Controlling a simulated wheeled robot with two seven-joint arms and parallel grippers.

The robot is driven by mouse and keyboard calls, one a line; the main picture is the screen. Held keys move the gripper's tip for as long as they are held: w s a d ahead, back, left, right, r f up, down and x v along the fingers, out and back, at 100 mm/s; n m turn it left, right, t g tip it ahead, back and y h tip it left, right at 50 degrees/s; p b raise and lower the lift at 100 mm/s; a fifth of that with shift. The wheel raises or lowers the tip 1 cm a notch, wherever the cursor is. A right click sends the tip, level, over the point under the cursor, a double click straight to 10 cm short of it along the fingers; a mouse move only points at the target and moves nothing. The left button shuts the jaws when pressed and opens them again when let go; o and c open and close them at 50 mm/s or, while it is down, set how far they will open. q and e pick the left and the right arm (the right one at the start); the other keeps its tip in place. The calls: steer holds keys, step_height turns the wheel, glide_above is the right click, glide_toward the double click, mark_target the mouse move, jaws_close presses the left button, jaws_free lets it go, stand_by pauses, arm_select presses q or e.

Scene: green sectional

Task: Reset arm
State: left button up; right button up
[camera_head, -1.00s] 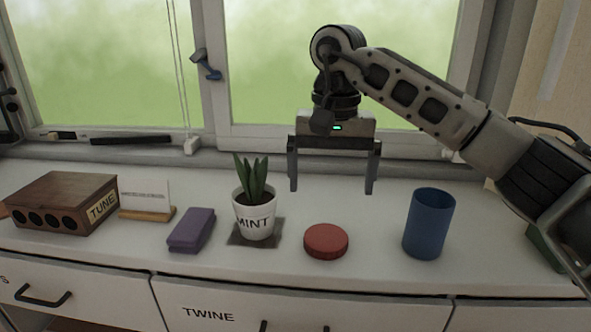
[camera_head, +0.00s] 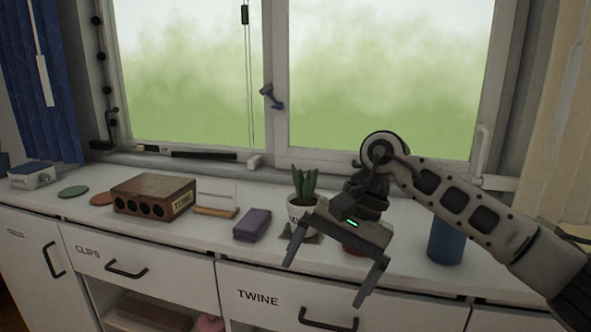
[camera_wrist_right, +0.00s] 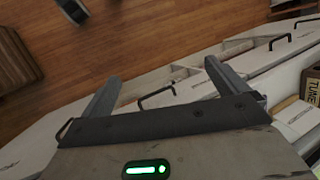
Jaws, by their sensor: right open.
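My right gripper (camera_head: 325,275) is open and empty in the head view. It is tilted, with its fingers pointing down in front of the counter's front edge. My right arm comes in from the right, passing in front of the blue cup (camera_head: 446,243). My left gripper is not in view.
Green (camera_head: 73,191) and orange discs lie farther left. Drawers with handles (camera_head: 328,320) are below; one compartment is open. The window is behind.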

steer(key=s+a+r+m+g+y, duration=0.1)
steer(key=s+a+m+g+y, duration=0.1)
steer(key=s+a+m+y, duration=0.9)
steer(key=w+d+f+n+t+h, duration=0.3)
steer(key=d+f+n+t, duration=0.3)
steer(key=n+t, duration=0.7)
steer(key=w+d+f+n+t+h, duration=0.3)
steer(key=d+f+n+t, duration=0.45)
steer(key=n, duration=1.05)
steer(key=s+d+f+m+g+h, duration=0.3)
steer(key=s+f+m, duration=0.3)
steer(key=f+m, duration=0.1)
steer(key=s+d+f+m+g+h+p, duration=0.1)
steer(key=s+d+f+m+g+h, duration=0.2)
steer(key=s+f+m, duration=0.3)
steer(key=shift+s+d+f+m, duration=0.25)
steer(key=shift+s+f+m, duration=0.1)
steer(key=shift+s+m, duration=0.1)
